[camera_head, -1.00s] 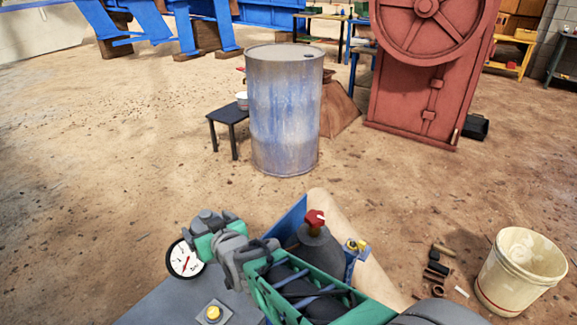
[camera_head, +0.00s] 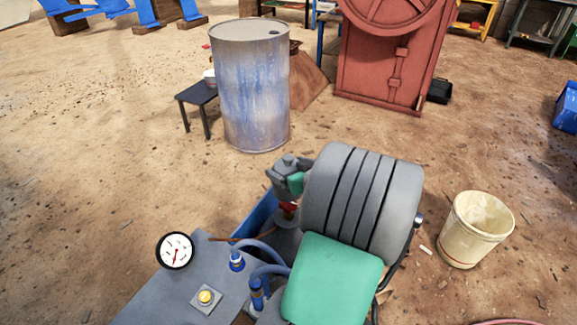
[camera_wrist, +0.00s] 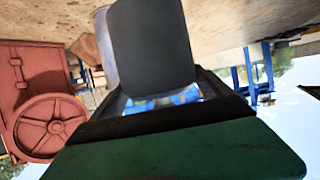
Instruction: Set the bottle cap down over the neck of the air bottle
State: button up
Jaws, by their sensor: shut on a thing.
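The bottle cap (camera_wrist: 152,45) is a plain dark grey cylinder in the wrist view, held by my gripper (camera_wrist: 165,110). My gripper is shut on it. In the head view my arm's thick grey ribbed part hides most of the gripper; only a small grey and green end shows at its left. The air bottle (camera_head: 283,238) is dark grey with a red valve knob (camera_head: 289,207) on top, in the lower middle of the head view. The gripper's end appears just above the knob; the height between them is hard to tell. The bottle's lower part is hidden.
A worn blue-grey drum (camera_head: 255,90) stands beyond on the dirt floor, with a small dark table (camera_head: 198,92) at its left. A red machine (camera_head: 385,65) is behind. A cream bucket (camera_head: 475,230) stands at the right. Open floor lies at the left.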

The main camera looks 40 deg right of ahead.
jog(key=shift+b, duration=0.3)
jog(key=shift+s+f+b, duration=0.1)
jog(key=shift+f+b, duration=0.1)
jog(key=shift+b, duration=0.1)
notch_tip(320, 180, down, 12)
jog(key=b, duration=1.2)
jog(key=shift+r, duration=0.15)
jog(key=o, duration=1.5)
jog(key=v, duration=0.7)
jog(key=shift+s+a+r+p, duration=0.15)
jog(key=shift+s+r+p, duration=0.05)
jog(key=shift+s+p, duration=0.15)
